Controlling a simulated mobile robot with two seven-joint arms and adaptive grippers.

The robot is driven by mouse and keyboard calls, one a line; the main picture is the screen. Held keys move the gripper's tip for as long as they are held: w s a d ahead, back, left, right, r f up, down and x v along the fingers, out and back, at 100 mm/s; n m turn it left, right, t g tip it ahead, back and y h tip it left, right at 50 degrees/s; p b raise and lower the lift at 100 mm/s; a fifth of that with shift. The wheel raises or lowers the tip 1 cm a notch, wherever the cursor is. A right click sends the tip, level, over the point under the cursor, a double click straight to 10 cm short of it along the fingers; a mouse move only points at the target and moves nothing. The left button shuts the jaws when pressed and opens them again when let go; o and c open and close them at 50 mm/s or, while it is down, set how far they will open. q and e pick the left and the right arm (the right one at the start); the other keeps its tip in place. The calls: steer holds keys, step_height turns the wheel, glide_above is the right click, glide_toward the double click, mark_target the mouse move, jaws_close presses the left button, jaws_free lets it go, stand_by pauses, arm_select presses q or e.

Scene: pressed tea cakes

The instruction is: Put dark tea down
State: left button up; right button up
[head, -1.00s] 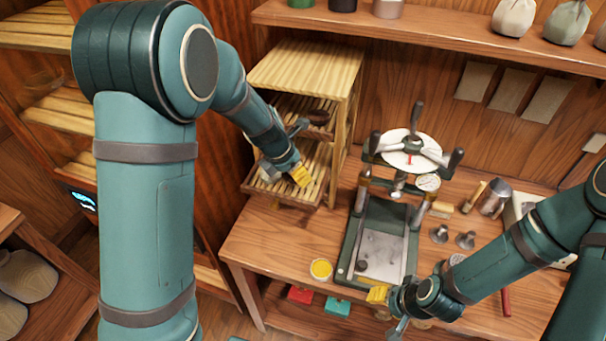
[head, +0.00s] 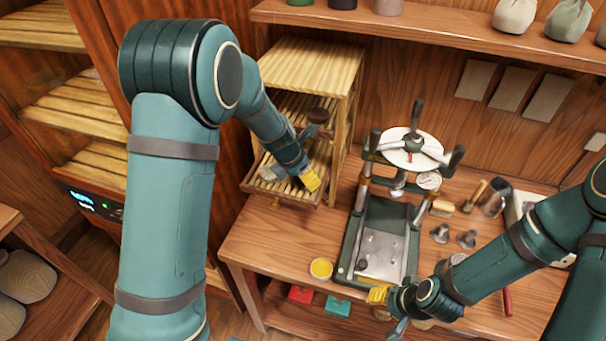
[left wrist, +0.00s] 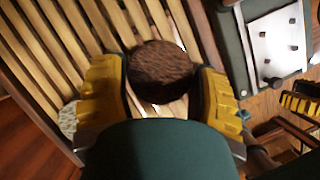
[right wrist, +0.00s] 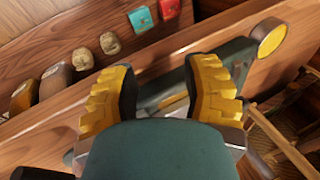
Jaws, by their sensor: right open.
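The dark tea cake (left wrist: 161,71) is a round, dark brown disc in the left wrist view. It sits between the yellow fingers of my left gripper (left wrist: 163,82), which look closed on its two sides, over the wooden slats (left wrist: 60,45). In the head view my left gripper (head: 310,180) is at the lower slatted tray (head: 318,192) of the rack, and largely hides the cake. Whether the cake touches the slats is unclear. My right gripper (right wrist: 163,85) is open and empty. In the head view it (head: 377,295) is at the table's front edge.
A dark round thing (head: 318,115) lies higher in the rack (head: 305,68). The press (head: 386,235) stands right of the rack, with a yellow-filled dish (head: 321,268) in front. Metal weights (head: 466,239) stand on the table's right. Red and teal boxes (head: 337,306) lie below.

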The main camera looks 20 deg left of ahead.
arm_select(q)
steer(key=shift+o, duration=1)
steer(key=shift+s+r, duration=0.1)
steer(key=shift+r, duration=0.45)
steer(key=p+v, duration=0.3)
steer(key=v, duration=0.8)
steer(key=shift+s+a, duration=0.1)
steer(key=shift+a, duration=0.05)
